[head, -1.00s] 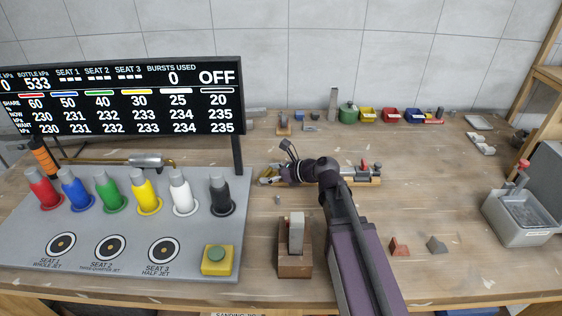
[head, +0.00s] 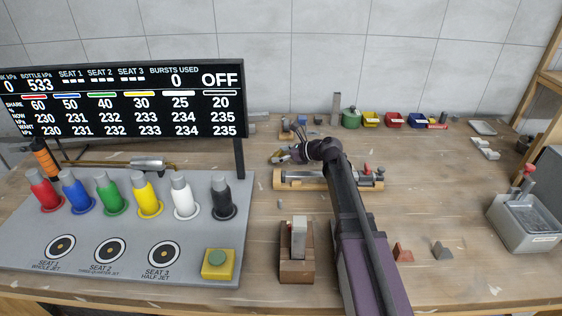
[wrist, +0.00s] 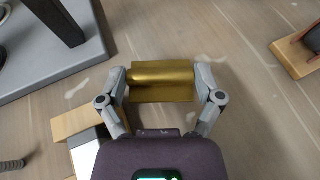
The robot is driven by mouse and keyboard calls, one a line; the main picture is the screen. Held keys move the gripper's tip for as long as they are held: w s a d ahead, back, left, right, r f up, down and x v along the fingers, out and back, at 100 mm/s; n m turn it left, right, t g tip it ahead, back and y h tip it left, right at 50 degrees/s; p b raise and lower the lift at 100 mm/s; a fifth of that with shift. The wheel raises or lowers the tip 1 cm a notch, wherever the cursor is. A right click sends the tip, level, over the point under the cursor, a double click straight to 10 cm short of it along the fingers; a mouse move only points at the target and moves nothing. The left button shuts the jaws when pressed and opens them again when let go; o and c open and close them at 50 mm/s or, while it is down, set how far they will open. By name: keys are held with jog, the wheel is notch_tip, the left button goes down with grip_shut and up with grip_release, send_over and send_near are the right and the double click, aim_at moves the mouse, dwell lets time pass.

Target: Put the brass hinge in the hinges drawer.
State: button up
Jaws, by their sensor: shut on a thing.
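The brass hinge (wrist: 162,74) shows in the wrist view as a gold piece with a rounded barrel and a flat leaf. My gripper (wrist: 163,84) is shut on it, one finger at each end. In the head view my gripper (head: 279,157) is over the middle of the bench, beyond the long wooden holder; the hinge is too small to make out clearly there. The hinges drawer is not in view.
The long wooden holder (head: 290,181) lies under my arm, with a wooden block stand (head: 296,268) nearer. The grey valve panel (head: 110,262) and display (head: 120,100) fill the left. Small coloured bins (head: 393,120) stand at the back. A metal tank (head: 520,222) stands right.

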aim_at(281, 165)
jog(key=shift+w, duration=0.2)
jog(key=shift+w, duration=0.3)
jog(key=shift+w+d+f+b, duration=0.1)
jog(key=shift+w+f+b, duration=0.15)
jog(key=shift+f+b, duration=1.6)
jog(key=shift+f, duration=0.2)
jog(key=o, duration=0.9)
jog(key=shift+r, duration=0.1)
jog(key=shift+r, duration=0.15)
